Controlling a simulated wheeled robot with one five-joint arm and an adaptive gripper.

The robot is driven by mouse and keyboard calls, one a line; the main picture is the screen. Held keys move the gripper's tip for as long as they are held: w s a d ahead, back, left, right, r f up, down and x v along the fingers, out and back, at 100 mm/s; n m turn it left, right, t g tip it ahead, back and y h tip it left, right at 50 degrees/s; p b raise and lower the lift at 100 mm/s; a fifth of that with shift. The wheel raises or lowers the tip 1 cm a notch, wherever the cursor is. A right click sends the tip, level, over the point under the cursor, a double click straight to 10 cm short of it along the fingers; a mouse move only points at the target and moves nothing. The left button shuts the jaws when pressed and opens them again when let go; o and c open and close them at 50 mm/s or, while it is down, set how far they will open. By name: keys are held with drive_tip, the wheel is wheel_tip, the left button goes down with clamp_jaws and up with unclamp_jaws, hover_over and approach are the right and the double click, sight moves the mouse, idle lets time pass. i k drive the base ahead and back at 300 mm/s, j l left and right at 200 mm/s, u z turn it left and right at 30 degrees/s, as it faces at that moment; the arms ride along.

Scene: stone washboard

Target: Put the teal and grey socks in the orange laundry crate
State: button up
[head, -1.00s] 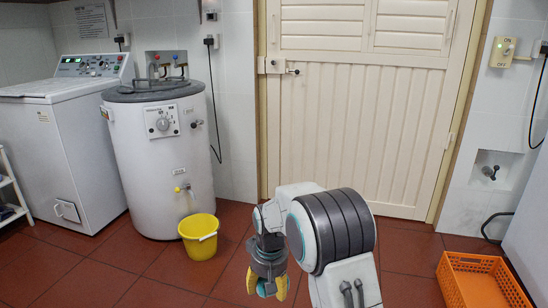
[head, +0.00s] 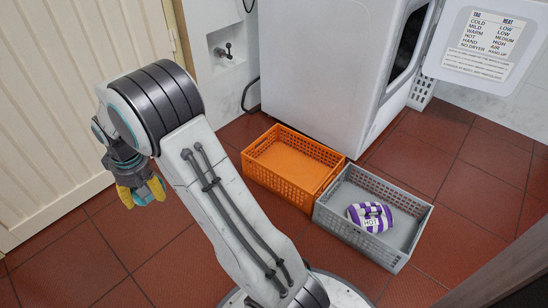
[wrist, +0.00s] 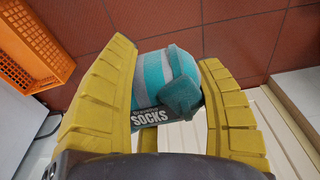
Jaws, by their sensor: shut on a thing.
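My gripper (head: 142,192) hangs at the left in the head view, above the floor near the cream door. Its yellow fingers are shut on the teal and grey socks (wrist: 165,85), a bundle with a "SOCKS" label in the wrist view. A small teal bit of the socks shows between the fingers in the head view. The orange laundry crate (head: 252,156) stands on the floor to the right of my arm, and its inside looks empty. Part of the crate also shows at the top left of the wrist view (wrist: 35,40).
A grey crate (head: 335,221) stands beside the orange one and holds a purple and white striped bundle (head: 370,217). A white machine (head: 310,70) with an open door stands behind the crates. The cream door (head: 75,100) is at the left. Red tiled floor (head: 480,190) is clear at the right.

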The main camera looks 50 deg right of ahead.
sight(279, 170)
drive_tip(key=i+l, duration=0.1)
drive_tip(key=i, duration=0.4)
drive_tip(key=i+l, duration=0.15)
drive_tip(key=i, duration=0.3)
drive_tip(key=i+l, duration=0.1)
drive_tip(key=i, duration=0.4)
drive_tip(key=i+l+z, duration=0.2)
drive_tip(key=i+l, duration=0.15)
drive_tip(key=i, duration=0.05)
